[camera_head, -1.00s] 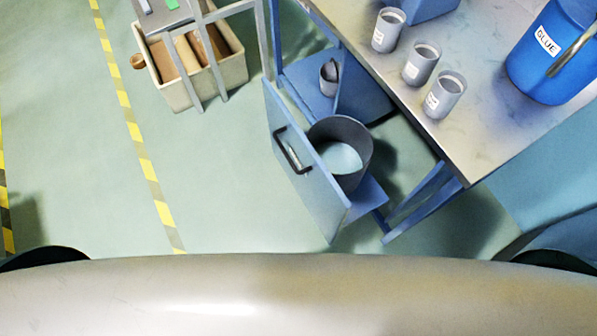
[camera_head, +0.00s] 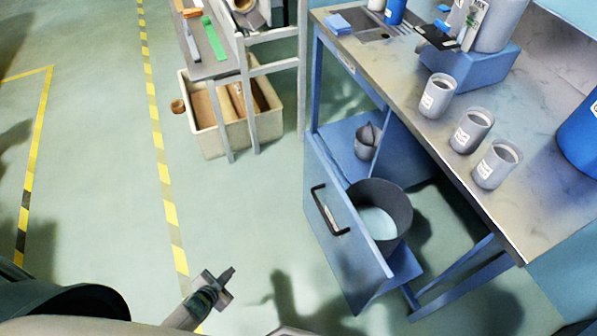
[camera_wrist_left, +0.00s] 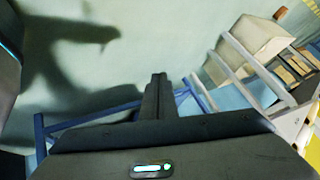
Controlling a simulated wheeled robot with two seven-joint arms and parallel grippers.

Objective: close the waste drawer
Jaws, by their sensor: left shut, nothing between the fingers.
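The waste drawer (camera_head: 350,240) stands pulled out from under the workbench. Its blue front has a dark bar handle (camera_head: 327,212). A dark grey waste bin (camera_head: 392,222) sits in it behind the front panel. My left gripper (camera_head: 228,276) is low in the head view, left of the drawer front and well apart from it. It is shut and empty. Its closed fingers (camera_wrist_left: 158,95) show in the left wrist view, with floor and blue frame parts beyond. My right gripper is not in view.
The workbench (camera_head: 400,75) carries several grey cups and a blue container (camera_head: 580,140). A grey cup (camera_head: 366,145) stands on the shelf below. A cream crate (camera_head: 215,140) sits under a grey stand at the back. The floor left of the drawer is clear.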

